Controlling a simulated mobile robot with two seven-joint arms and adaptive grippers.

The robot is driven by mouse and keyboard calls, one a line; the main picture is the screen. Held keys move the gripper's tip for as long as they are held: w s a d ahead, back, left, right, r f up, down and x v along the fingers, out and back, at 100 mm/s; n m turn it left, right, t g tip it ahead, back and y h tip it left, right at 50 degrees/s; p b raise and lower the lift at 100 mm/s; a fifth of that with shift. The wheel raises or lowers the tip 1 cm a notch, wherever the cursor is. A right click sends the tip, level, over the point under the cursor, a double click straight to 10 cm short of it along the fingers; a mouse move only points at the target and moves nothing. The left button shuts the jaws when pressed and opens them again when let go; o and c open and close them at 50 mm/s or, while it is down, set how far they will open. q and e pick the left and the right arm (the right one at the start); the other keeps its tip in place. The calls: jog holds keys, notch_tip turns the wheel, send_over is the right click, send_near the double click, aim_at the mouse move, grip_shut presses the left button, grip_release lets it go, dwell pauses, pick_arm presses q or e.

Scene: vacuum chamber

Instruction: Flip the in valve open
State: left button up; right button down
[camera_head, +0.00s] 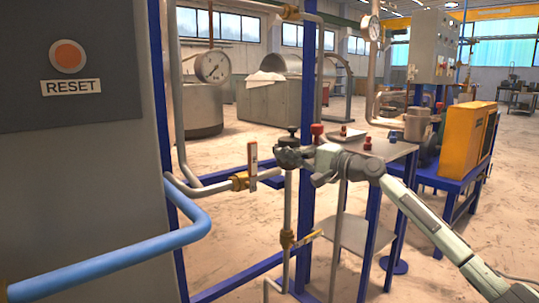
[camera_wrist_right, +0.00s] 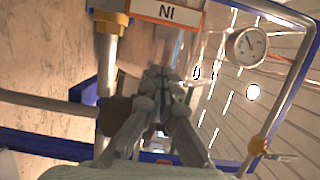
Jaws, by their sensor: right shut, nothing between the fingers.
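The in valve has a brass body (camera_head: 240,181) on a short horizontal pipe. Its white and orange lever (camera_head: 252,165) stands upright, across the pipe. In the right wrist view the lever (camera_wrist_right: 165,12) crosses the top edge with its "IN" lettering inverted, beside the brass fitting (camera_wrist_right: 112,22). My right gripper (camera_head: 288,157) is shut and empty, a little right of the lever in the head view. In the right wrist view its fingertips (camera_wrist_right: 162,75) are together, with a gap between them and the lever. My left gripper is not in view.
A second valve (camera_head: 288,240) with a yellowish lever sits lower on the vertical pipe. A blue pipe (camera_head: 130,256) and a grey RESET panel (camera_head: 50,100) fill the left. A pressure gauge (camera_head: 212,67) hangs above.

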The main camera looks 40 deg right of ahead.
aim_at(253, 167)
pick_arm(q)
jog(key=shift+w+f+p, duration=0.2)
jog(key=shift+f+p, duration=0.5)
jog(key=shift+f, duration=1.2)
pick_arm(e)
jog(key=shift+w+a, duration=0.2)
jog(key=shift+a, duration=0.95)
jog(key=shift+w+a, duration=0.2)
jog(key=shift+a, duration=0.9)
jog(key=shift+a+r+n, duration=0.1)
jog(key=shift+n, duration=0.2)
